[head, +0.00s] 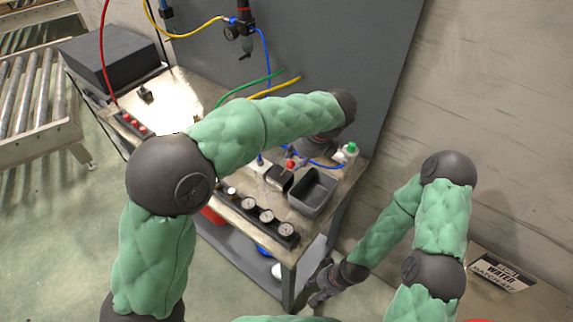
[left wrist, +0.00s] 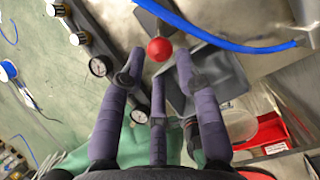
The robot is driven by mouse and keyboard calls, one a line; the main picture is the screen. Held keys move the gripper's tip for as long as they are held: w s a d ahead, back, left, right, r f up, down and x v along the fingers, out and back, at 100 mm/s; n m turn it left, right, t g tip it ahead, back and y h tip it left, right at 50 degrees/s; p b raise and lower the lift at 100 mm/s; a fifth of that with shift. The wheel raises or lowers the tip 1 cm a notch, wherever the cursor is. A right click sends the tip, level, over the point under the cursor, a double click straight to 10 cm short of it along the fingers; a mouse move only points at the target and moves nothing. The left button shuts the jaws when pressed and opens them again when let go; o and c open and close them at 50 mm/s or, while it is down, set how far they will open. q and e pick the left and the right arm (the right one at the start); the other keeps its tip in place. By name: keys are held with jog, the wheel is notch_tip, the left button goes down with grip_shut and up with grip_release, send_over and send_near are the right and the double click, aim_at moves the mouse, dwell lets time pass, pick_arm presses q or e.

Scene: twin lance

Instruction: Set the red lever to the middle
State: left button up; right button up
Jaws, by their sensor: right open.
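The red lever has a round red knob (head: 290,164) above a small dark box on the bench top. In the left wrist view the knob (left wrist: 159,49) lies between the tips of my left gripper (left wrist: 160,62), with a small gap on each side. My left gripper (head: 303,152) is open and reaches down to the lever from the right in the head view. The lever's stem is mostly hidden, and I cannot tell its exact setting. My right gripper (head: 318,285) is open and empty, low beside the bench's right end.
A grey open bin (head: 314,190) stands right of the lever box. A row of gauges (head: 267,216) lines the bench's front edge. A blue hose (left wrist: 225,43) runs close behind the knob. A green-topped white fitting (head: 348,151) stands at the right corner. A grey panel rises behind.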

aim_at(286, 171)
pick_arm(q)
jog(key=b+x, duration=0.3)
jog(key=x, duration=0.6)
jog(key=shift+f, duration=0.25)
jog(key=shift+a, duration=0.1)
grip_shut()
